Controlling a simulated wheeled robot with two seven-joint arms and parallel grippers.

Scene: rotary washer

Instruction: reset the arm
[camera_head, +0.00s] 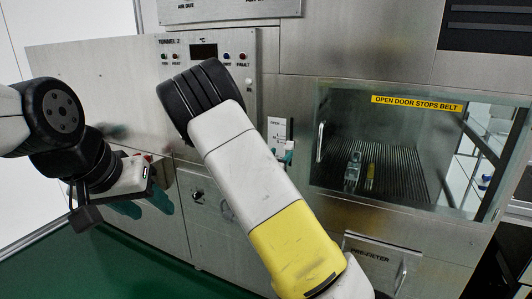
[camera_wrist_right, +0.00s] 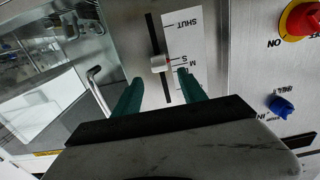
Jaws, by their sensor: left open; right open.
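My right arm (camera_head: 240,165) crosses the middle of the head view, and its wrist hides part of the panel. The right gripper (camera_wrist_right: 160,90) is open, with two teal fingers, in the right wrist view. A small metal slider knob (camera_wrist_right: 158,63) on a vertical slot shows just past and between its fingertips. I see no grip on the knob; whether a finger touches it I cannot tell. In the head view a teal fingertip shows by the slider plate (camera_head: 277,132). My left gripper (camera_head: 143,203) is open and empty before the steel front at the left.
A glass door (camera_head: 400,150) with a yellow label (camera_head: 417,103) and a vertical handle (camera_head: 320,142) is at the right. Bottles (camera_head: 353,170) stand on the ribbed belt behind it. A red knob (camera_wrist_right: 302,18) and a blue switch (camera_wrist_right: 281,106) sit beside the slider. The green floor (camera_head: 110,265) is clear.

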